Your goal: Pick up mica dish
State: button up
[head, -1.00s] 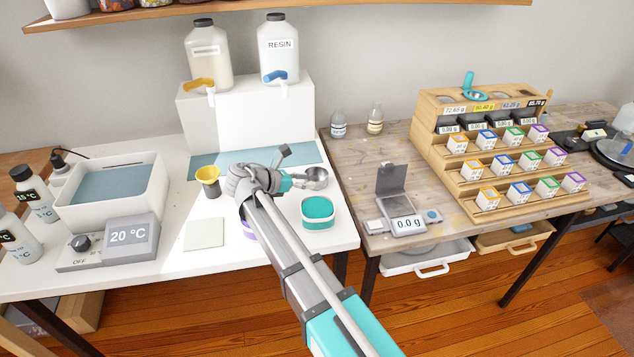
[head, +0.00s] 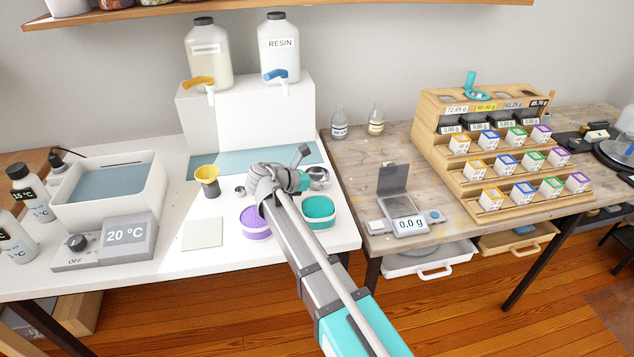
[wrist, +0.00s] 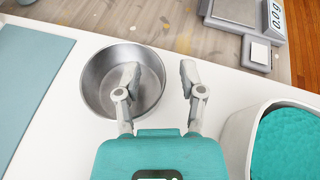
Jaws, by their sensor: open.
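A round, empty-looking steel dish (wrist: 108,80), which seems to be the mica dish, stands on the white table. In the head view this dish (head: 318,175) is partly hidden behind my gripper (head: 304,178). In the wrist view my gripper (wrist: 159,74) is open and empty. Its left finger shows over the dish's inside and its right finger is outside the right rim, so the fingers straddle that rim in the picture. I cannot tell whether they touch it. A smaller metal dish (head: 240,191) sits left of my gripper.
A teal-filled white tub (head: 318,225) stands close to the dish; it also shows in the wrist view (wrist: 235,140). A purple-filled tub (head: 256,235), yellow funnel (head: 207,175) and pale square (head: 202,233) lie left. A scale (head: 408,225) is on the wooden table right.

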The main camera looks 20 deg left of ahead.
dwell(0.5)
grip_shut()
